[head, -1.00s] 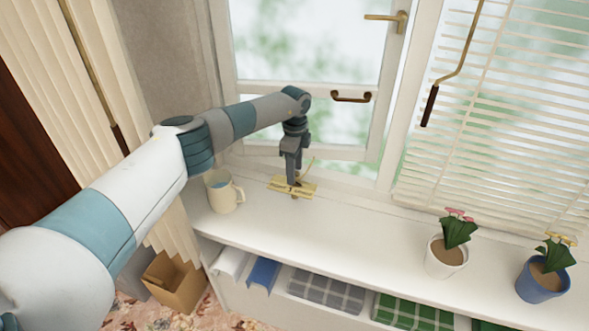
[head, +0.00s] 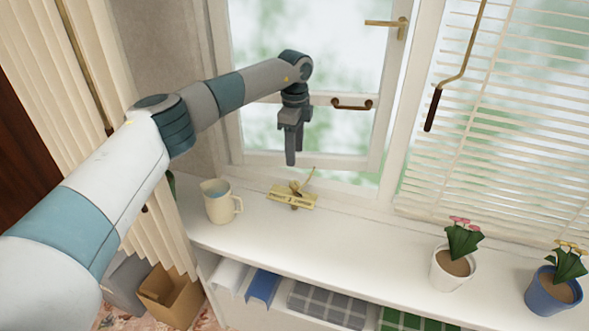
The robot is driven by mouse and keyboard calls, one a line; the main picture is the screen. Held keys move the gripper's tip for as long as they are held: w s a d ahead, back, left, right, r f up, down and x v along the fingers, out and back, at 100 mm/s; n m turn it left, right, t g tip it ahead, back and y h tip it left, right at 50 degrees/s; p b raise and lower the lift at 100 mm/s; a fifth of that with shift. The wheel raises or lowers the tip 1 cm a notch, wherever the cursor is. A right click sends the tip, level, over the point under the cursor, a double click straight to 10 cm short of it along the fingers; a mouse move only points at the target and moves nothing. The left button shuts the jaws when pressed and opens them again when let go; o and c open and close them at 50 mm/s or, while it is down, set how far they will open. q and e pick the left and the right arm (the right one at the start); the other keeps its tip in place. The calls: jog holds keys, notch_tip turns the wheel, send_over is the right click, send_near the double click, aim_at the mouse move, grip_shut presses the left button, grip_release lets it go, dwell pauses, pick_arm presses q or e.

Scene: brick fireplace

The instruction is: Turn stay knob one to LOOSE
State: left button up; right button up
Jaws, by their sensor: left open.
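The stay knob (head: 295,187) is a small brass piece on a brass plate (head: 292,199) on the white sill, at the foot of the window. A thin brass stay arm rises from it to the right. The lettering on the plate is too small to read now. My left gripper (head: 291,162) points down above the knob, open and empty, apart from it. My right gripper is not in view.
A cream jug (head: 219,207) stands on the sill left of the plate. Potted plants in a white pot (head: 450,270) and a blue pot (head: 550,293) stand at the right. The window frame with a bronze handle (head: 352,105) is behind. The sill between plate and pots is clear.

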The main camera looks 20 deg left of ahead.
pick_arm(q)
notch_tip(320, 180, up, 6)
jog(key=b, duration=0.1)
jog(key=shift+r+b, duration=0.25)
jog(key=shift+b, duration=0.05)
dwell(0.3)
